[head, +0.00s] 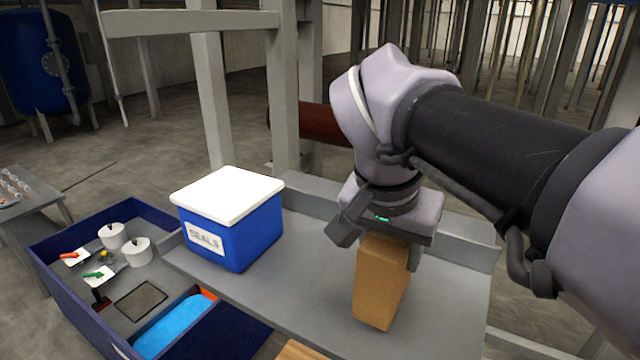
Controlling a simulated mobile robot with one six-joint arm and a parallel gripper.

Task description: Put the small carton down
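The small carton (379,286) is a plain brown cardboard box, upright and slightly tilted in the picture. My gripper (388,245) points down over its top. One finger shows against the carton's right side; the other finger is not clearly visible. The gripper looks shut on the carton's upper part. The carton is over the grey bench top (290,291), near its right part. I cannot tell whether its bottom edge touches the surface.
A blue box with a white lid, labelled SEALS (232,222), stands on the bench to the left. A dark blue bin (62,285) with white pots and small parts is farther left. Part of a brown cardboard thing (299,351) shows at the bottom edge. Bare bench lies between the box and carton.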

